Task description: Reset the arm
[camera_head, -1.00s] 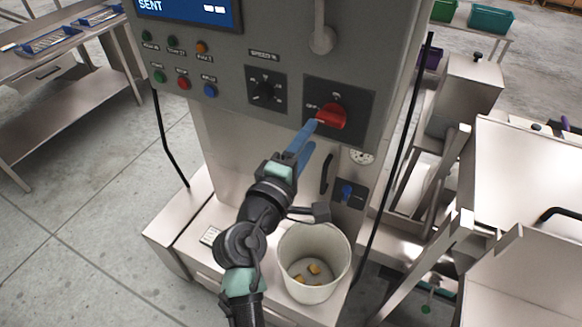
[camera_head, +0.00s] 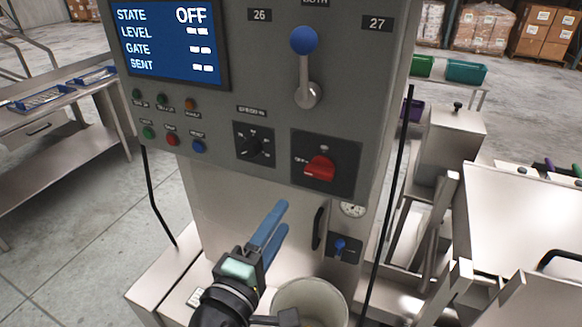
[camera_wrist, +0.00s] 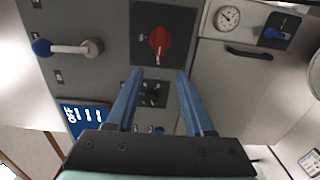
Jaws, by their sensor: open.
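My gripper (camera_head: 277,222) is open and empty, its two blue fingers in front of the machine's lower pale panel, below the control panel (camera_head: 222,120). In the wrist view the fingers (camera_wrist: 158,80) point toward the panel, with the red rotary switch (camera_wrist: 160,41) beyond the tips and apart from them. The red switch (camera_head: 320,168) sits on a dark plate at the panel's lower right, its handle toward the OFF mark. The screen (camera_head: 172,42) reads STATE OFF.
A blue-knobbed lever (camera_head: 304,62) stands upright on the panel. A white bucket (camera_head: 310,297) is below my gripper. A small blue valve handle (camera_head: 340,247) and a gauge (camera_head: 352,209) are at right. A steel table (camera_head: 60,120) stands at left, with clear floor between.

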